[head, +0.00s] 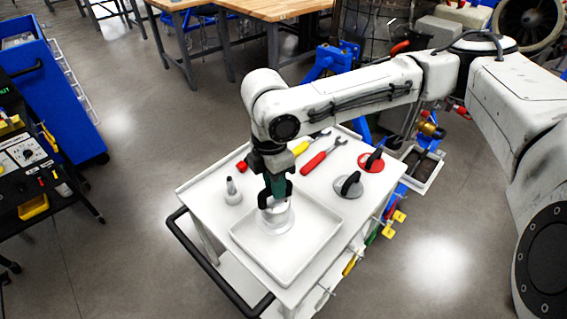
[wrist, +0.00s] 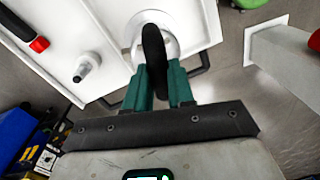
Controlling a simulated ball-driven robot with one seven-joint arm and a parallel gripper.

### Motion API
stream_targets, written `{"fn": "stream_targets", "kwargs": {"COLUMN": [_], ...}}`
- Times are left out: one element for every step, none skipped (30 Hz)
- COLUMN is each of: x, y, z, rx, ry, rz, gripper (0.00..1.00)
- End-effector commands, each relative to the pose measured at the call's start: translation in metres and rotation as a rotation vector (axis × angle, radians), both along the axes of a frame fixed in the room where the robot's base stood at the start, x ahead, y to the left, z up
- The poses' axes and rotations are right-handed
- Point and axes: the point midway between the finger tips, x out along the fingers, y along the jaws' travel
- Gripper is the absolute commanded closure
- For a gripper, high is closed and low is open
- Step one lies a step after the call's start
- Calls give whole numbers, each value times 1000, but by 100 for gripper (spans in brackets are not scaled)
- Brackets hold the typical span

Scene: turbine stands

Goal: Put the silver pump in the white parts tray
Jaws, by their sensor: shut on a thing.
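My gripper (head: 277,193) has green fingers and is shut on the black handle of the silver pump (head: 276,219). The pump is a pale round disc with an upright black handle. It is over the left back part of the white parts tray (head: 306,264), inside its rim; I cannot tell whether it touches the tray floor. In the wrist view the black handle stands between the finger ends (wrist: 165,66), with the silver disc (wrist: 172,47) beyond, partly hidden by the handle and fingers.
A red-handled tool (head: 314,161), a red disc (head: 371,164) and a grey disc (head: 347,189) lie behind and right. The tray's front is clear.

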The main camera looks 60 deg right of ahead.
Motion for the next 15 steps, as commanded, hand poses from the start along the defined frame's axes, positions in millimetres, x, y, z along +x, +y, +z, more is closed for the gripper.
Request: {"fn": "stream_targets", "kwargs": {"x": [-8, -11, -14, -16, -18, -20, -21, -21, -22, -22, -22, -22, -21, -21, -21], "y": [-9, -13, -17, -20, -21, -23, -24, -25, -25, -25, -25, -25, -25, -25, -25], "z": [2, 1, 1, 1, 1, 0, -1, -1, -3, -4, -5, -7, -9, -11, -15], "rx": [-6, -8, -10, -10, -11, -12, -13, -14, -13, -13, -13, -13, -14, -14, -14], "ry": [-9, -14, -20, -22, -25, -26, -28, -28, -29, -29, -29, -29, -29, -29, -29], "rz": [-3, -3, -4, -4, -3, -3, -3, -2, -2, -2, -2, -2, -2, -3, -3], "gripper": [100, 100, 100, 100, 100, 100, 100, 100, 100, 100, 100, 100, 100, 100, 100]}}
